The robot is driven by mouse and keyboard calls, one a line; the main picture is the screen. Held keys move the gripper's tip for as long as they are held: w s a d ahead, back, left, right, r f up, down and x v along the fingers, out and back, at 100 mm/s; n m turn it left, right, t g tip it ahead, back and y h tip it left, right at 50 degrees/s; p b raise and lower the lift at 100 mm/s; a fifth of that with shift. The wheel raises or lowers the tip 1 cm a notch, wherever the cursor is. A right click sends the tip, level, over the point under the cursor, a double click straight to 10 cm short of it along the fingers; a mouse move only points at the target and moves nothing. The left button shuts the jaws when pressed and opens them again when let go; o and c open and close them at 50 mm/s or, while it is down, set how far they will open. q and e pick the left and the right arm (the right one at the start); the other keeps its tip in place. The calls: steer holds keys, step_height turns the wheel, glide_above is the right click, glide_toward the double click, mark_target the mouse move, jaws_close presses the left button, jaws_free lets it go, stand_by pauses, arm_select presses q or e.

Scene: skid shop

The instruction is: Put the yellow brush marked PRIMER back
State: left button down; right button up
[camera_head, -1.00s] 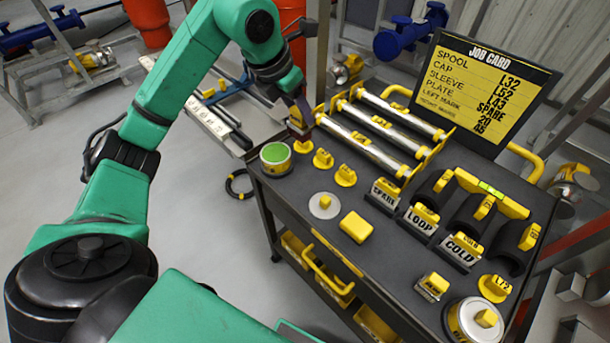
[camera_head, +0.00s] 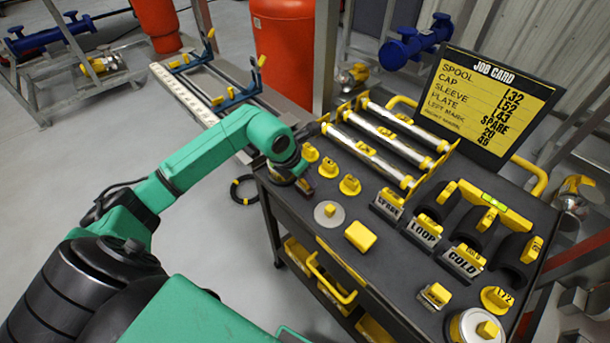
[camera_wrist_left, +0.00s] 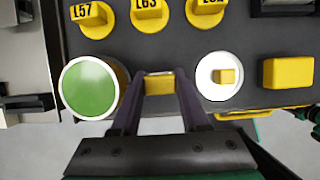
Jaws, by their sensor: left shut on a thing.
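My left gripper (camera_head: 304,187) is low over the near left part of the cart top. It is shut on a yellow piece (camera_wrist_left: 159,83), which shows between the fingers in the left wrist view. This is likely the brush, but no PRIMER mark is readable. A round tin with a green top (camera_wrist_left: 90,87) stands just left of the fingers in the left wrist view. My arm mostly hides the tin in the head view. A white disc with a yellow knob (camera_head: 329,214) lies right of the gripper; it also shows in the left wrist view (camera_wrist_left: 210,88). My right gripper is out of view.
Yellow tags marked L57 (camera_wrist_left: 91,20) and L63 (camera_wrist_left: 150,13) stand behind the gripper. A yellow block (camera_head: 360,237) lies farther right.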

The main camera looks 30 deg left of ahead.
arm_select(q)
steer(key=shift+c, duration=2.1)
jaws_free()
steer(key=shift+r, duration=0.15)
steer(key=shift+s+a+r, duration=0.1)
steer(key=shift+a+r, duration=0.05)
steer(key=shift+r, duration=0.15)
steer(key=b+v, duration=0.1)
steer(key=v, duration=1)
steer(key=shift+s+r, duration=0.1)
steer(key=shift+r, duration=0.05)
